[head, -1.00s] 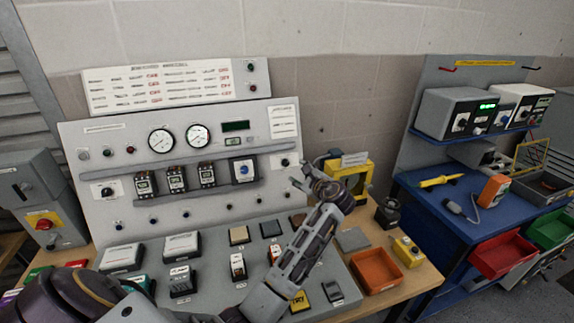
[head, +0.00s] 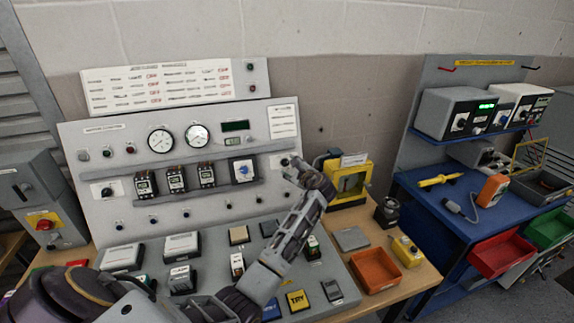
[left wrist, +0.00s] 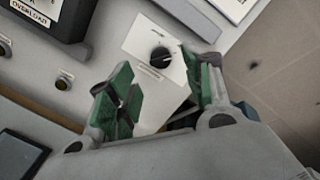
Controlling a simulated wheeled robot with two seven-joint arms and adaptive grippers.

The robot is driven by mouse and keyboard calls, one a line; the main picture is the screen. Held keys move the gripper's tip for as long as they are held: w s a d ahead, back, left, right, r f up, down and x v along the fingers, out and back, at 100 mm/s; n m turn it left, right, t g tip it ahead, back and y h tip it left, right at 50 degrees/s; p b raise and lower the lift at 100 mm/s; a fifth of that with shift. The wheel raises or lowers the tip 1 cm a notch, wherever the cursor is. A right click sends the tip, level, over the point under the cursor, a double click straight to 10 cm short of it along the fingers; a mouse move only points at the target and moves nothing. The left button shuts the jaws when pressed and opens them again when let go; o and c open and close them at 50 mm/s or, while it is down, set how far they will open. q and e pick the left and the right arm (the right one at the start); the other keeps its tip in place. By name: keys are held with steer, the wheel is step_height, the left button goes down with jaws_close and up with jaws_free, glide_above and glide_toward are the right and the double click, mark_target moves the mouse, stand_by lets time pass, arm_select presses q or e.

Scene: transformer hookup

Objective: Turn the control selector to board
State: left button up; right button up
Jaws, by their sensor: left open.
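A black rotary selector knob (left wrist: 160,55) on a white plate sits between and just beyond the fingertips of my left gripper (left wrist: 163,84) in the left wrist view. The gripper's green-padded fingers are open and hold nothing. The knob appears apart from them. In the head view my left gripper (head: 291,166) is at the right end of the grey upright panel (head: 85,136), beside the same selector's white plate, which it partly covers. The plate's lettering is too small to read. My right gripper is not in view.
A similar black knob (head: 107,191) is at the panel's left, and a blue selector (head: 243,171) is left of my gripper. A yellow-framed unit (head: 350,182) stands close to the right. An orange tray (head: 375,267) lies on the bench's right side.

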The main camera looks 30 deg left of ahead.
mark_target(286, 163)
arm_select(q)
steer(key=shift+x, duration=2.75)
steer(key=shift+c, duration=0.3)
steer(key=c, duration=1)
